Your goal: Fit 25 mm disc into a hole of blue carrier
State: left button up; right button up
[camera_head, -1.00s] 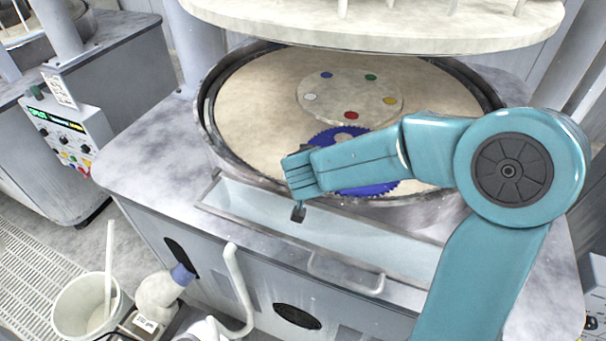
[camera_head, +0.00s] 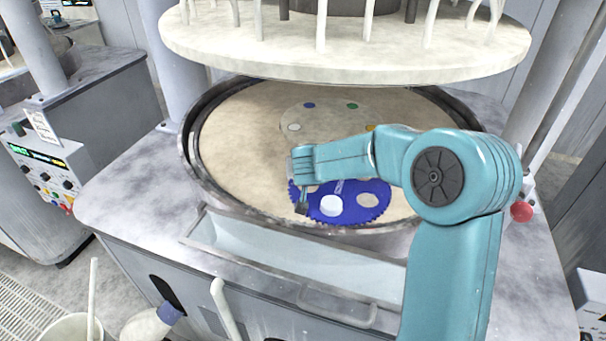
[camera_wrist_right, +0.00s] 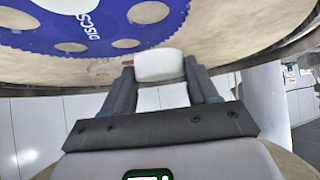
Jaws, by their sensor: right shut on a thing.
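The blue toothed carrier (camera_head: 352,214) lies flat on the beige platen, partly under my right arm in the head view. It has several round holes; a beige one (camera_head: 367,200) shows at its right, and a bright white round area (camera_head: 330,206) at its front. The wrist view shows the carrier (camera_wrist_right: 190,12) at the top, with white lettering and holes of different sizes. My right gripper (camera_wrist_right: 162,75) is shut on a white disc (camera_wrist_right: 159,65), held between its fingertips. My left gripper is not in view.
The beige platen (camera_head: 240,150) sits inside a dark raised rim (camera_head: 190,150). A pale upper plate (camera_head: 345,62) with posts hangs above it. A pale round plate with coloured spots (camera_head: 300,115) lies behind the carrier. A shallow trough (camera_head: 270,255) runs along the front.

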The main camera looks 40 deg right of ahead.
send_over(309, 192)
jog(key=f, duration=0.4)
jog(key=shift+w+f+b, duration=0.1)
jog(key=shift+w+b, duration=0.1)
jog(key=shift+b, duration=0.2)
jog(key=shift+f+b, duration=0.45)
jog(key=shift+f, duration=0.55)
jog(key=shift+f, duration=0.35)
jog(key=o, duration=1.1)
jog(key=shift+s, duration=0.1)
jog(key=shift+c, duration=0.2)
jog(key=shift+f, duration=0.1)
notch_tip(309, 192, up, 5)
jog(key=shift+f+p, duration=0.2)
jog(key=shift+p, duration=0.75)
jog(key=a+r, duration=0.1)
jog(key=s+a+r, duration=0.1)
jog(key=shift+s+a+r, duration=0.1)
jog(key=shift+a+r, duration=0.05)
jog(key=shift+r, duration=0.2)
jog(key=s+a, duration=0.4)
jog(key=a, duration=0.3)
jog(key=s+a, duration=0.5)
jog(key=a, duration=0.3)
jog(key=s+a, duration=0.5)
jog(key=a, duration=0.3)
jog(key=shift+a+r, duration=0.1)
jog(key=shift+a, duration=0.05)
